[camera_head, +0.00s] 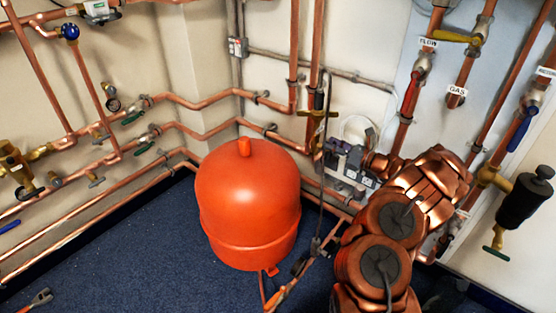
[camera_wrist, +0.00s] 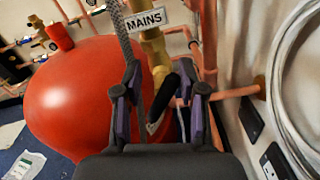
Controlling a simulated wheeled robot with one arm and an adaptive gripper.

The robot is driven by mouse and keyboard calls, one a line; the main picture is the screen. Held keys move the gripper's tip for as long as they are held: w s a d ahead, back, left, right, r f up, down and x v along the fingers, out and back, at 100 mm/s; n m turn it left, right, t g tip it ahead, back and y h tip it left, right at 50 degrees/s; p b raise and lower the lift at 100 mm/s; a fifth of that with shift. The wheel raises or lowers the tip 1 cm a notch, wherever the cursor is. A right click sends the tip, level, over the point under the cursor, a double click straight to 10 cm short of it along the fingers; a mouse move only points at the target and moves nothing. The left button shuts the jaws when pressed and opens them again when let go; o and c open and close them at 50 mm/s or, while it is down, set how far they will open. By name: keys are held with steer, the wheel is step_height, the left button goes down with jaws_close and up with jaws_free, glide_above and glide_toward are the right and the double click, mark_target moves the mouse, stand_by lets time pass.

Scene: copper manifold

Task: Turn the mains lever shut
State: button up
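A brass valve (camera_wrist: 155,52) on a vertical pipe shows in the wrist view, just below a white MAINS label (camera_wrist: 145,20). A black lever handle (camera_wrist: 168,92) slants down and left from beside the valve, with a pale metal part at its lower end. My gripper (camera_wrist: 164,104) is open, one finger on each side of the lever. I cannot tell whether either finger touches it. In the head view my gripper (camera_head: 346,160) is beside the pipes right of the red tank, and my arm hides part of that area.
A large red tank (camera_head: 248,205) stands left of my gripper; it also fills the left of the wrist view (camera_wrist: 75,100). Copper pipes (camera_head: 205,100) run along both walls. Blue floor (camera_head: 120,250) is open at the left.

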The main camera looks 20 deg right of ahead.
steer(key=shift+s+a+f+n+b, duration=0.15)
steer(key=shift+n+b, duration=0.4)
steer(key=shift+b, duration=0.45)
steer(key=shift+a+r+n+b, duration=0.1)
steer(key=shift+n+b, duration=0.45)
steer(key=shift+b, duration=0.4)
steer(key=shift+s+d+r, duration=0.15)
steer(key=shift+s+r, duration=0.05)
steer(key=p+v, duration=0.3)
steer(key=v, duration=0.5)
steer(key=s+a+r+n+g+y, duration=0.1)
steer(key=a+r+n+g, duration=0.3)
steer(key=a, duration=1)
steer(key=s+a+r+n+g+y, duration=0.1)
steer(key=a+r+n+g+y, duration=0.3)
steer(key=a+n, duration=0.4)
steer(key=shift+s+a+r+g+y, duration=0.25)
steer(key=shift+a+r+g, duration=0.75)
steer(key=shift+a, duration=1.9)
steer(key=shift+r+t, duration=0.25)
steer(key=shift+t, duration=0.05)
